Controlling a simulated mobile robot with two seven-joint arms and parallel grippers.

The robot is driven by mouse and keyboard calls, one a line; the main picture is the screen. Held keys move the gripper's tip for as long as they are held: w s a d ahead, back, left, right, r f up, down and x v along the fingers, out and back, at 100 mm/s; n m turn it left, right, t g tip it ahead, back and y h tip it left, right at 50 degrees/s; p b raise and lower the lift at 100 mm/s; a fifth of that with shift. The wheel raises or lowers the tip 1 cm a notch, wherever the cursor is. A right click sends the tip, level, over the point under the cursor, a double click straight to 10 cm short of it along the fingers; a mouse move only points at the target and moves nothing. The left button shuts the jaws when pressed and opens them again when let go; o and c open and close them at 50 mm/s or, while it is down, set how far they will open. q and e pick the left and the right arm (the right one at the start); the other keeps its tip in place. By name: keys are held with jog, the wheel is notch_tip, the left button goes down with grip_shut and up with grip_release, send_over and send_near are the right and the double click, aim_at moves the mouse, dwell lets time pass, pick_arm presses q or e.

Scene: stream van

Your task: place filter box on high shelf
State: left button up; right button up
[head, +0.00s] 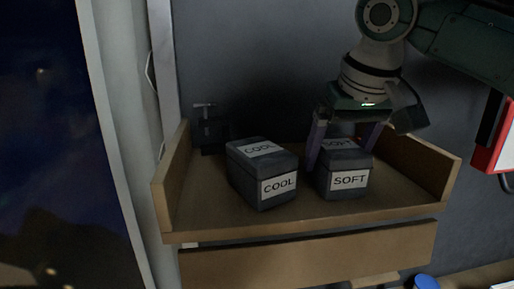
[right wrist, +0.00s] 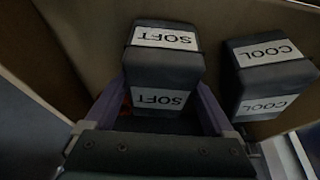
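A dark grey box labelled SOFT (head: 349,181) is at the right side of a wooden shelf (head: 225,222), upright with its label facing out. My right gripper (head: 343,150) reaches down from above, its purple fingers along both sides of this box with no clear gap. The SOFT box also shows between the fingers in the right wrist view (right wrist: 163,68). A similar box labelled COOL (head: 262,178) stands to its left, apart from it; it is at the right in the wrist view (right wrist: 268,75). I cannot tell whether the SOFT box's underside touches the shelf. My left gripper is not in view.
The shelf has raised wooden side walls (head: 172,185) and a board (head: 310,262) below its front. A small dark clamp-like item (head: 209,130) stands at its back left. A red and white object (head: 495,140) is on the wall at the right. A blue round item (head: 426,282) is below.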

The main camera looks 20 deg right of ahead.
jog(key=shift+o, duration=0.6)
jog(key=shift+r, duration=0.1)
jog(key=shift+r, duration=0.25)
jog(key=v, duration=1.1)
jog(key=shift+s+r, duration=0.15)
jog(key=shift+r, duration=0.2)
jog(key=shift+s, duration=0.1)
